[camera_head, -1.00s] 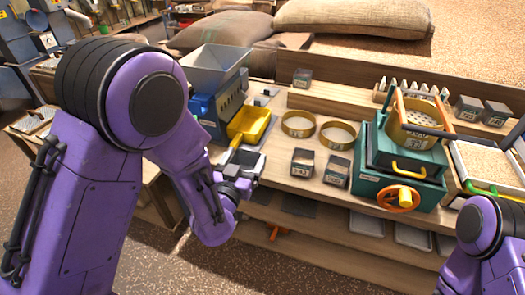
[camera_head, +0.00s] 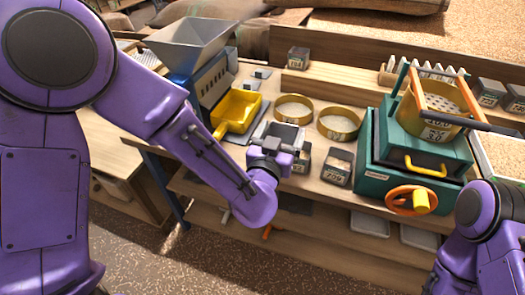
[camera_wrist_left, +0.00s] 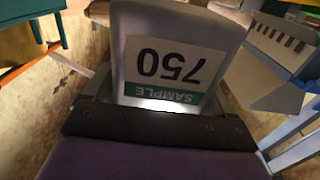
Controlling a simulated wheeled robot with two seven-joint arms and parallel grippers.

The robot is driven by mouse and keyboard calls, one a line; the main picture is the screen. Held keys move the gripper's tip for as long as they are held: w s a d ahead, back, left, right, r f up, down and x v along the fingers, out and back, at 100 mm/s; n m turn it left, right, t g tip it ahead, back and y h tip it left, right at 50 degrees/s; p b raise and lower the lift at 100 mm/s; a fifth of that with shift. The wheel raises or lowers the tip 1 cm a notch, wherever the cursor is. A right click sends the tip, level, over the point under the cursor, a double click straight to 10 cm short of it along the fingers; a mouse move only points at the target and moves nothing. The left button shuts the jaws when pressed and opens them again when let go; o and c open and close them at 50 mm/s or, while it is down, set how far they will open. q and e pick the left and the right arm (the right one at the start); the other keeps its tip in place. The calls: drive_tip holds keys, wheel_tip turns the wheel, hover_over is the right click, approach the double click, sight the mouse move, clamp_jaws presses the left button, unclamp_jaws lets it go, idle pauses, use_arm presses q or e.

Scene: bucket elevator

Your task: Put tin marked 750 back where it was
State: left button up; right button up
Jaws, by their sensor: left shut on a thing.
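The tin marked 750 (camera_wrist_left: 172,65) fills the top middle of the left wrist view, a grey box with a white label that reads upside down there. My left gripper (camera_head: 272,153) is shut on it. In the head view the tin (camera_head: 284,134) is over the front part of the bench, just in front of the left brass sieve ring. Whether its base touches the bench is hidden. The gripper partly covers another small tin (camera_head: 303,158) to its right. My right arm shows at the lower right, but its gripper is out of view.
Another tin (camera_head: 337,166) stands right of the gripper. Two brass rings (camera_head: 339,122) lie behind. A yellow scoop (camera_head: 238,112) and a blue hopper machine (camera_head: 212,85) are to the left, a green machine (camera_head: 415,150) to the right. One tin (camera_head: 298,58) stands on the back ledge.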

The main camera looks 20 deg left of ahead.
sight(270, 129)
use_arm(q)
drive_tip(key=w+a+f, duration=0.1)
drive_tip(key=a, duration=0.1)
drive_tip(key=w+a+f, duration=0.1)
drive_tip(key=w, duration=0.1)
drive_tip(key=shift+w+a+f+p, duration=0.1)
drive_tip(key=shift+w+a+p, duration=0.15)
drive_tip(key=shift+a+p, duration=0.1)
drive_tip(key=w+a+f, duration=0.1)
drive_tip(key=f, duration=0.1)
drive_tip(key=w+a+f, duration=0.1)
drive_tip(key=f, duration=0.1)
drive_tip(key=w+a+f, duration=0.1)
drive_tip(key=f, duration=0.1)
drive_tip(key=shift+a, duration=0.15)
wheel_tip(270, 129, down, 3)
drive_tip(key=shift+r, duration=0.1)
